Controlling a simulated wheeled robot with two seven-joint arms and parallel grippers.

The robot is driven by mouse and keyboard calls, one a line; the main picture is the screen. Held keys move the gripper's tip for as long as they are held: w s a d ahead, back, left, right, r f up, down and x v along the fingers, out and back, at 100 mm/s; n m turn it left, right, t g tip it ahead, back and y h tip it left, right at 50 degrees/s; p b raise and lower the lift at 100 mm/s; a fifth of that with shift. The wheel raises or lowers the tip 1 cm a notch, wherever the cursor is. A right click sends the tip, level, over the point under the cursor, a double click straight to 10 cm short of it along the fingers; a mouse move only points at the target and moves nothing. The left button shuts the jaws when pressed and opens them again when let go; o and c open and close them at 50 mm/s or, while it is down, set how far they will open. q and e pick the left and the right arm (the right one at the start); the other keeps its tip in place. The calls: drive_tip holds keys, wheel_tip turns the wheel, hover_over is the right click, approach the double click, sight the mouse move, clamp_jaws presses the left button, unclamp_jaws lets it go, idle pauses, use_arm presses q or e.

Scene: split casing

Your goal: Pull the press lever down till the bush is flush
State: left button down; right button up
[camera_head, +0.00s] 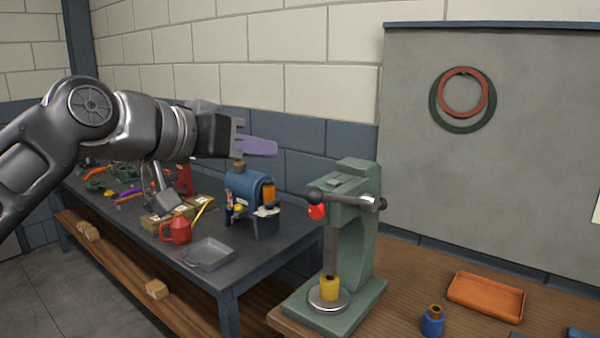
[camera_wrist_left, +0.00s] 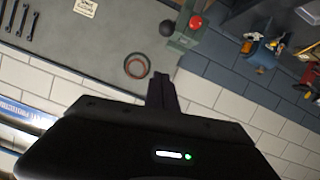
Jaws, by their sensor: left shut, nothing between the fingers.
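A green arbor press (camera_head: 358,232) stands on the wooden bench at the right. Its lever (camera_head: 350,199) lies roughly level across the head, with a red knob (camera_head: 317,212) and a dark ball at its left side. A yellow bush (camera_head: 329,287) sits upright on the round plate below the ram. How deep it sits cannot be told. My left gripper (camera_head: 262,146) is shut and empty, up and left of the press, apart from the lever. In the left wrist view the red knob (camera_wrist_left: 196,21) shows at the top, beyond the shut fingers (camera_wrist_left: 161,90). My right gripper is not in view.
A dark workbench (camera_head: 225,265) at the left holds a blue machine (camera_head: 247,188), a red can (camera_head: 175,229) and a grey tray (camera_head: 208,253). A blue part with a brown top (camera_head: 432,322) and an orange tray (camera_head: 486,296) lie right of the press.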

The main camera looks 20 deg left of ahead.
use_arm(q)
drive_tip(key=shift+w, duration=0.1)
drive_tip(key=w+d+f+p, duration=0.2)
drive_tip(key=w+d+f, duration=0.2)
drive_tip(key=w+f, duration=0.3)
drive_tip(key=shift+w+d+p, duration=0.3)
drive_tip(key=shift+w, duration=0.1)
